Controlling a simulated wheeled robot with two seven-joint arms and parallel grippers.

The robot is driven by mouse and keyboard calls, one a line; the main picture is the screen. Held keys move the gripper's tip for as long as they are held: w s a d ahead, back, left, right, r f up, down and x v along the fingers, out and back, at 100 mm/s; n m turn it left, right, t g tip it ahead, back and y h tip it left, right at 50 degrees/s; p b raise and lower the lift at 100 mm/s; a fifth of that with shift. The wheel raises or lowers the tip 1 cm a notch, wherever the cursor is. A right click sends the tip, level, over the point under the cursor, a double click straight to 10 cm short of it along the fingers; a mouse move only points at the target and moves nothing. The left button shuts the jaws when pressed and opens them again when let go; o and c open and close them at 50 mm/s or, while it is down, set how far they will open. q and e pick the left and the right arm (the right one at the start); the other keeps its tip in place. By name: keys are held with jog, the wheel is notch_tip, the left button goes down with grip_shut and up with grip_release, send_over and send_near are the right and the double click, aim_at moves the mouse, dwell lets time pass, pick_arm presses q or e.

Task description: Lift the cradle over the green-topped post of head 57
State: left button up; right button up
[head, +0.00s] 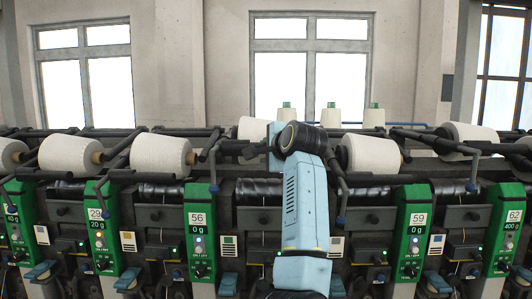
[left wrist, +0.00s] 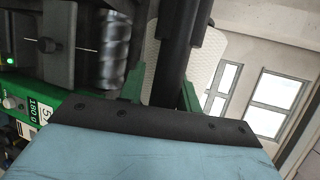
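My left arm rises through the middle of the head view, and its gripper (head: 240,150) points left at dark cradle bars. The post of head 57 is hidden behind this arm in the head view. A white cone (head: 250,127), partly hidden behind the gripper, sits higher than the cones on either side. In the left wrist view, a green panel (left wrist: 14,102) reads "180 g", its head number cut off. A thick black bar (left wrist: 176,45) crosses in front of the white cone (left wrist: 212,55). Whether the fingers hold the bar cannot be seen. My right gripper is not in view.
Green panel 56 (head: 199,222) stands left of my arm and panel 59 (head: 412,222) right of it. White cones (head: 158,153) and (head: 372,154) flank the arm. Green-topped cones (head: 331,117) stand behind. A ribbed dark drum (left wrist: 115,45) shows in the wrist view.

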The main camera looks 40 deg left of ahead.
pick_arm(q)
jog(key=b+v, duration=0.2)
jog(key=v, duration=1.1)
jog(key=shift+b, duration=0.35)
jog(key=shift+a, duration=0.1)
dwell(0.3)
